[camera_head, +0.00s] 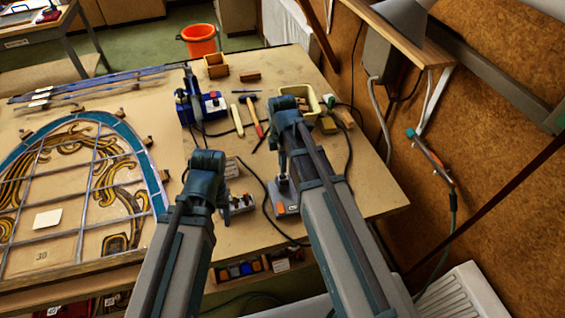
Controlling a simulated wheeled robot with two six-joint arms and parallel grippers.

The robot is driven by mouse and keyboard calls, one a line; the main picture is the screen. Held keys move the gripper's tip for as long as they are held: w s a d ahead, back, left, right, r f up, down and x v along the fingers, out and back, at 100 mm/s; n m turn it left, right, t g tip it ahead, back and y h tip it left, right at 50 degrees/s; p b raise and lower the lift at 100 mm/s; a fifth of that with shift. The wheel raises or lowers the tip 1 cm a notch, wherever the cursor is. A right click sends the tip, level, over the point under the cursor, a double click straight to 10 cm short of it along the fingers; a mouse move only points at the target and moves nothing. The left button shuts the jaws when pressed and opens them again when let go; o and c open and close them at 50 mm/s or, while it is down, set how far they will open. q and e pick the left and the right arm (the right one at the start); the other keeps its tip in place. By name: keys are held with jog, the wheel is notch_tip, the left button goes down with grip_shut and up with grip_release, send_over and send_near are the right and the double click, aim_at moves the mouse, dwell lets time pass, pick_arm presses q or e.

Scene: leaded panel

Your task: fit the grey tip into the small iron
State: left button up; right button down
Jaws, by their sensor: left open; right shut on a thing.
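My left gripper (203,187) is over the near part of the table, beside a small grey block with several knobs or pieces (237,204). Its fingers are mostly hidden by its own wrist; it is open. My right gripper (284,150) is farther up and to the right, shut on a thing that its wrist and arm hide. Below it stands a grey base with an orange label (288,207) and a dark upright part. I cannot clearly pick out the small iron or the grey tip at this size.
The leaded panel (163,193) fills the table's left. A blue device (213,104), a red-handled hammer (257,130) and a pale yellow tub (313,101) lie beyond my grippers. Black cables cross the table.

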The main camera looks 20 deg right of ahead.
jog(key=shift+f+b, duration=1.35)
jog(key=shift+f, duration=0.1)
jog(key=c, duration=0.7)
grip_release()
jog(key=shift+c, duration=0.2)
notch_tip(320, 180, up, 14)
jog(key=p, duration=1.4)
jog(key=shift+f, duration=0.1)
